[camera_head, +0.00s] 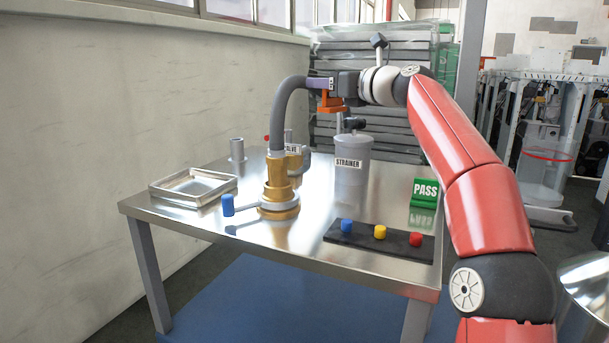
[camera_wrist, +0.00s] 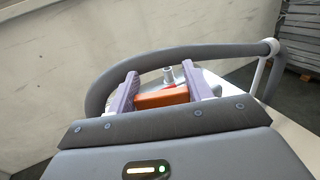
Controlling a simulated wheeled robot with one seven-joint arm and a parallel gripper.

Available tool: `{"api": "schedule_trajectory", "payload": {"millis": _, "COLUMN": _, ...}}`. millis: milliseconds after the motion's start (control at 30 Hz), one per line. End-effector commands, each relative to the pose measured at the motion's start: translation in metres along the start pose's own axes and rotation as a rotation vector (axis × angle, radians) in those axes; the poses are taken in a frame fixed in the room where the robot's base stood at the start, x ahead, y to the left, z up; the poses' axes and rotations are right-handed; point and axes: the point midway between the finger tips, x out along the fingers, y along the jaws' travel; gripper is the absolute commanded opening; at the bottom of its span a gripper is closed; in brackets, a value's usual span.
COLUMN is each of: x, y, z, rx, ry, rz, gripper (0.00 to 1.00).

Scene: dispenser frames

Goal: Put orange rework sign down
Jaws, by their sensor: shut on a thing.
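The orange rework sign (camera_head: 331,101) is held up in the air above the table in the head view, near the curved grey hose. My gripper (camera_head: 322,86) is shut on it. In the wrist view the orange sign (camera_wrist: 162,98) sits between the two purple-grey fingers of my gripper (camera_wrist: 160,92). The sign's lettering cannot be read. The steel table (camera_head: 310,215) is below, and the sign is clear of its top.
A grey strainer (camera_head: 352,175) stands below my gripper. The brass valve (camera_head: 280,182) with its hose (camera_head: 281,105) is to its left. A green PASS sign (camera_head: 425,191) stands at right, a black strip (camera_head: 355,239) with coloured knobs in front, and a metal tray (camera_head: 172,190) at left.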

Motion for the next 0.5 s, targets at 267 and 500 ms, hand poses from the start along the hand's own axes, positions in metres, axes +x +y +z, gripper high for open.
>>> {"api": "schedule_trajectory", "payload": {"millis": 267, "x": -0.002, "y": 0.002, "z": -0.022, "rx": 0.003, "ry": 0.002, "rz": 0.003, "gripper": 0.27}}
{"api": "schedule_trajectory", "payload": {"millis": 500, "x": -0.002, "y": 0.001, "z": -0.075, "rx": 0.007, "ry": 0.004, "rz": 0.003, "gripper": 0.27}}
